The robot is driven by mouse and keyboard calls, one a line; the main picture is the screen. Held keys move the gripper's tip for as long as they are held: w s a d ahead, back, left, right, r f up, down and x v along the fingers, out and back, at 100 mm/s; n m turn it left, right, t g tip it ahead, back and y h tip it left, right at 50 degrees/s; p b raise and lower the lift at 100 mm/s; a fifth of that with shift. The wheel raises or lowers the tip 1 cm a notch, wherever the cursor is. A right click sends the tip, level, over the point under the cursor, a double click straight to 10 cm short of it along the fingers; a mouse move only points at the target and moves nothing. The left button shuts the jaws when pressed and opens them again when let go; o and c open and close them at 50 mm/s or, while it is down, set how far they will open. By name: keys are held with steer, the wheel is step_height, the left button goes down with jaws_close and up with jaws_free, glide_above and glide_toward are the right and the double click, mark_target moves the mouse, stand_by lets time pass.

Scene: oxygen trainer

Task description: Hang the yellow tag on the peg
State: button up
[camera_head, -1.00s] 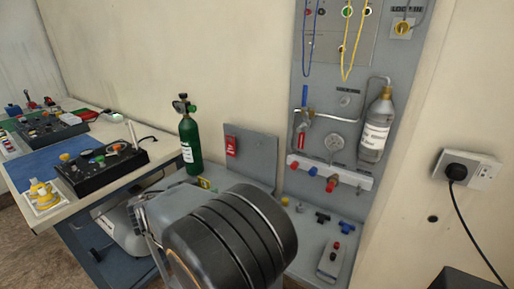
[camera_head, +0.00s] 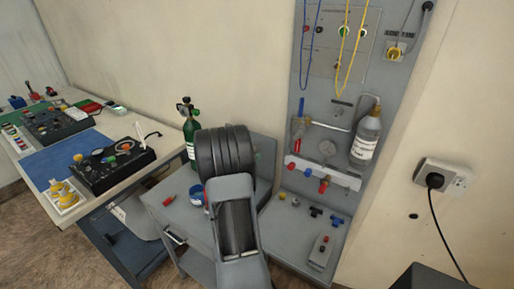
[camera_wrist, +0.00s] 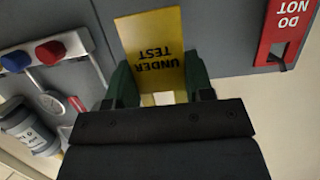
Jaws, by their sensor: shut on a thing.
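The yellow tag (camera_wrist: 153,42), lettered UNDER TEST, is upside down in the wrist view. My gripper (camera_wrist: 160,88) is shut on its lower part in that picture, with green fingers on either side. The tag stands out in front of a grey panel. A red tag (camera_wrist: 288,28), lettered DO NOT, is at the upper right, apart from the yellow one. I cannot make out a free peg. In the head view my arm hides my gripper, the yellow tag and the red tag.
In the head view, a green cylinder (camera_head: 191,140) stands left of my arm on the grey bench (camera_head: 165,215), near a blue round item (camera_head: 197,194). The wall panel (camera_head: 290,235) with valves and a grey bottle (camera_head: 366,138) is to the right.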

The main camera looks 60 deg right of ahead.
mark_target(261, 150)
steer(key=d+p, duration=0.3)
steer(key=d, duration=0.1)
steer(key=shift+d+r, duration=0.15)
steer(key=shift+d, duration=0.05)
steer(key=shift+f+b, duration=0.6)
steer(key=shift+f, duration=0.15)
steer(key=shift+a, duration=0.1)
steer(key=shift+f+b, duration=0.35)
steer(key=shift+b, duration=0.5)
steer(key=o, duration=0.9)
steer(key=r+p, duration=0.1)
steer(key=p, duration=0.3)
